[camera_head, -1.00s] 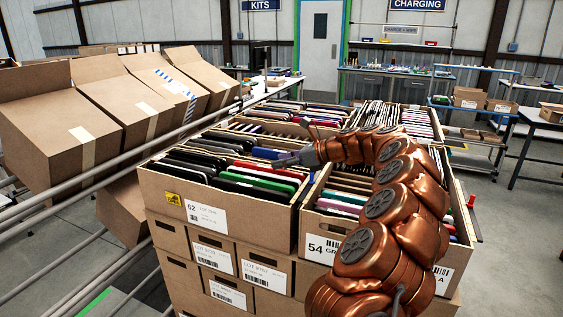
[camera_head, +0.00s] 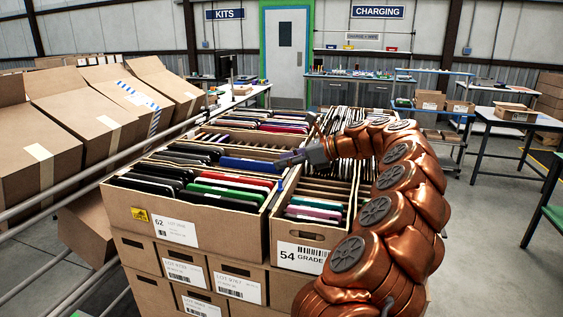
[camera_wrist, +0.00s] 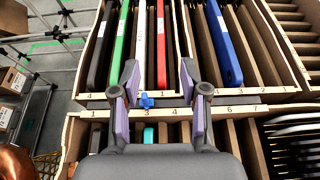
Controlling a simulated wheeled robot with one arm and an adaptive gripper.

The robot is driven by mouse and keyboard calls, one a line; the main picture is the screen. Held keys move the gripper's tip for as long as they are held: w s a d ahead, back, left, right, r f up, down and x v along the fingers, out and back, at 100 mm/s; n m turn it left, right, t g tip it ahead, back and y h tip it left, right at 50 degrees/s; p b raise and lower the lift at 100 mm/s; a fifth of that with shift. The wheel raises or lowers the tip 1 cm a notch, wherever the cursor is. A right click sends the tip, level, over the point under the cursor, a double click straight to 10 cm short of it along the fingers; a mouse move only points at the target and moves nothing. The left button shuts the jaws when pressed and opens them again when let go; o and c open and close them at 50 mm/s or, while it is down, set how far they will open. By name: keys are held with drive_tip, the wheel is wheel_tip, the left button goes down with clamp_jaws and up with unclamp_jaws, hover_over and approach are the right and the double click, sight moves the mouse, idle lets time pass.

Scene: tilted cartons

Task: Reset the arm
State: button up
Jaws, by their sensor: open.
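My copper-coloured arm arches over the cartons from the lower right in the head view. My gripper (camera_head: 288,160) is above the cartons, near the divider between the left and right boxes. In the wrist view my gripper (camera_wrist: 160,82) shows two dark fingers with purple pads, spread apart. Nothing is held between them. Below lie slotted cartons with a green device (camera_wrist: 118,45), a red device (camera_wrist: 161,45) and a blue device (camera_wrist: 224,45) standing on edge. A small blue piece (camera_wrist: 146,100) shows on the carton's edge between the fingers.
Carton 62 (camera_head: 176,231) and carton 54 (camera_head: 301,256) sit on stacked boxes. Tilted cartons (camera_head: 60,125) rest on metal rails at the left. Work tables (camera_head: 507,118) stand at the right, with open floor before them.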

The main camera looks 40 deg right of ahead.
drive_tip(key=shift+r, duration=0.1)
wheel_tip(320, 180, up, 7)
drive_tip(key=p, duration=0.7)
idle(0.5)
